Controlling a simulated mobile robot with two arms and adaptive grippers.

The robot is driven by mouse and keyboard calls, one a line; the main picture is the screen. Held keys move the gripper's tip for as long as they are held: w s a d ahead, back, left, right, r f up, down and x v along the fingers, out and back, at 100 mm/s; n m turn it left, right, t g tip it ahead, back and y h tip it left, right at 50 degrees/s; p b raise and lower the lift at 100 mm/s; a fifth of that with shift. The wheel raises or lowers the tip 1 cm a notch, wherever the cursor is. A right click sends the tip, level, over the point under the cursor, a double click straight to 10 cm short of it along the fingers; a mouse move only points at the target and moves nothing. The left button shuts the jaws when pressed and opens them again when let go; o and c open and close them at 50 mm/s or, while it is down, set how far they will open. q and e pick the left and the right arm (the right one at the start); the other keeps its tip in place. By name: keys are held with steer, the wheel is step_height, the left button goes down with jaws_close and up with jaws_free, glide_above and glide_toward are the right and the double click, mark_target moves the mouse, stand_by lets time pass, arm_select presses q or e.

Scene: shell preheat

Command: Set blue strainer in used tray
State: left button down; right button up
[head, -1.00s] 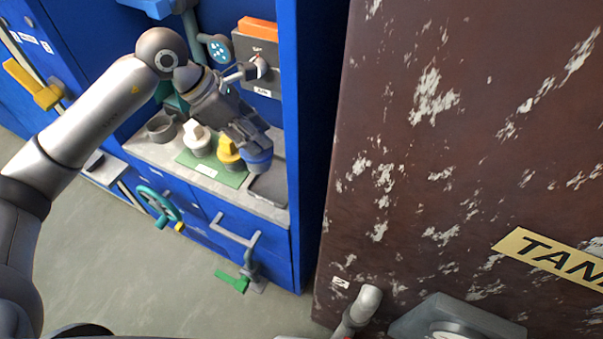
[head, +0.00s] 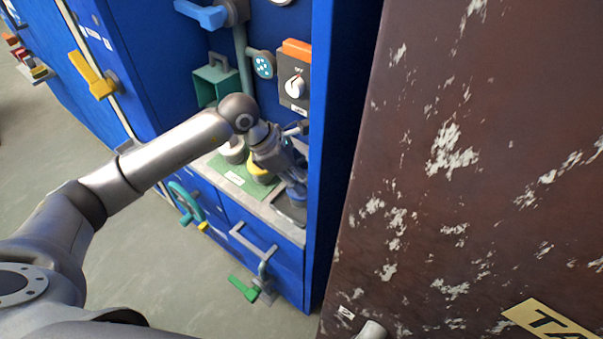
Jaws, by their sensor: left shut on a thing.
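My left gripper (head: 293,181) reaches into the blue cabinet alcove, pointing down. It is shut on the blue strainer (head: 297,193), of which only a small part shows below the fingers. The strainer is over the dark grey used tray (head: 290,210) at the right end of the grey counter. I cannot tell whether the strainer touches the tray's floor.
A green mat (head: 232,178) with a white-topped piece (head: 233,151) and a yellow piece (head: 257,165) lies left of the tray. The blue cabinet wall (head: 329,150) stands close on the right. A brown tank (head: 450,200) fills the right side.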

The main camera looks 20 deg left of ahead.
steer(key=shift+w+d, duration=0.15)
arm_select(q)
steer(key=shift+f, duration=0.1)
steer(key=c, duration=1.2)
jaws_free()
steer(key=shift+c, duration=0.2)
steer(key=shift+o, duration=0.7)
steer(key=shift+a+r, duration=0.1)
steer(key=shift+r, duration=0.3)
steer(key=b+v, duration=0.1)
steer(key=v, duration=1)
steer(key=shift+r, duration=0.25)
arm_select(e)
steer(key=shift+a+f, duration=0.2)
steer(key=shift+f, duration=0.5)
